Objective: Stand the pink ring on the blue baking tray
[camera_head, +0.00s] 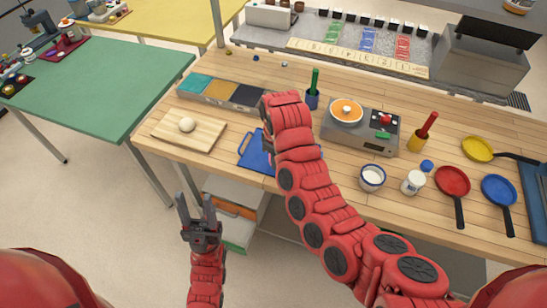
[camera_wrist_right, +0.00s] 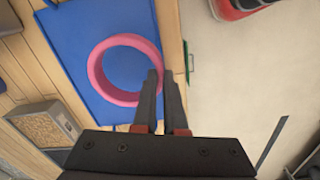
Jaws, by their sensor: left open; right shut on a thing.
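The blue baking tray (camera_head: 254,158) lies on the wooden counter at its front edge, partly hidden behind my right arm; it also fills much of the right wrist view (camera_wrist_right: 85,32). The pink ring (camera_wrist_right: 97,74) shows in the right wrist view over the tray, its round opening facing the camera. My right gripper (camera_wrist_right: 161,76) is shut on the ring's rim at its right side. Whether the ring touches the tray I cannot tell. In the head view the ring and right fingertips are hidden by my arm. My left gripper (camera_head: 194,212) is open and empty, in front of the counter.
A cutting board (camera_head: 205,137) with a pale ball (camera_head: 187,124) lies left of the tray. A row of coloured bins (camera_head: 220,90) stands behind. A green table (camera_head: 100,85) stands left.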

